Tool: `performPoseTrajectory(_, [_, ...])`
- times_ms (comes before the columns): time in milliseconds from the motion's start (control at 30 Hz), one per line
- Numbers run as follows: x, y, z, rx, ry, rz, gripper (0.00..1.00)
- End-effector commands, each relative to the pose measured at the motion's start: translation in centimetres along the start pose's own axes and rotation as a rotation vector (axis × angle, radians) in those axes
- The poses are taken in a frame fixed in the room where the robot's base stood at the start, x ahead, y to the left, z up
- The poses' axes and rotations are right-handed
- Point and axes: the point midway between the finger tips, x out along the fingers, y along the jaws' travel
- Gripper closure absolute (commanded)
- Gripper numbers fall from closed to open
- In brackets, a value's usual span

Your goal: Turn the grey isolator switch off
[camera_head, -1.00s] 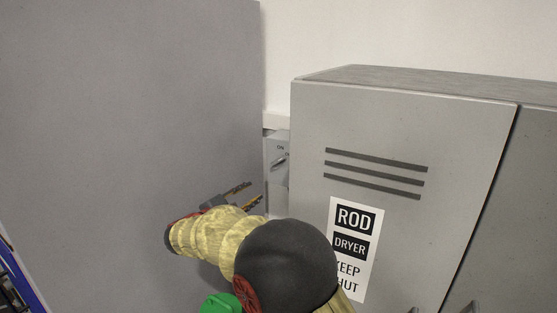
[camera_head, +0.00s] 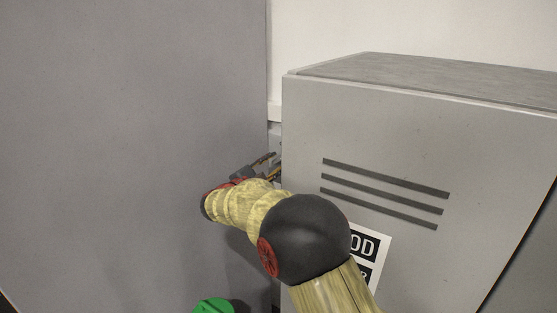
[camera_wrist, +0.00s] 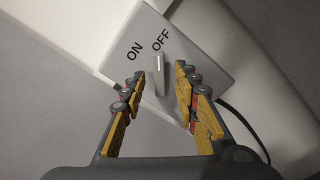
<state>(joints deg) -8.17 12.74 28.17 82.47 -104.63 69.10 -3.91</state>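The grey isolator switch shows in the wrist view as a light grey box (camera_wrist: 190,62) with a pale lever (camera_wrist: 159,76) and the words ON and OFF above it. The lever's upper end is near OFF; I cannot tell its exact setting. My gripper (camera_wrist: 157,84) is open, with one yellow-and-grey finger on each side of the lever. Gaps show between the lever and both fingers. In the head view my gripper (camera_head: 270,164) reaches into the gap beside the cabinet, and it and my arm hide most of the switch box (camera_head: 275,140).
A grey cabinet (camera_head: 370,130) with slots and a partly hidden label stands close on the right. A tall grey panel (camera_head: 130,130) stands on the left. The gap between them is narrow. A dark cable (camera_wrist: 245,128) runs from the box.

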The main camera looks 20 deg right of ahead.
Motion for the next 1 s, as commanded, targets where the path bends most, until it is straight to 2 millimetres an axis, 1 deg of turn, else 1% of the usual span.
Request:
performPoseTrajectory(100, [1.5, 0.1, 0.1, 0.001, 0.0, -0.001, 0.7])
performPoseTrajectory(200, [2.2, 0.1, 0.0, 0.001, 0.0, 0.0, 0.7])
performPoseTrajectory(333, [2.6, 0.1, 0.0, 0.001, 0.001, 0.001, 0.7])
performPoseTrajectory(533, [2.6, 0.0, 0.0, 0.001, 0.001, 0.0, 0.7])
performPoseTrajectory(1000, [2.6, 0.0, 0.0, 0.001, 0.001, 0.0, 0.96])
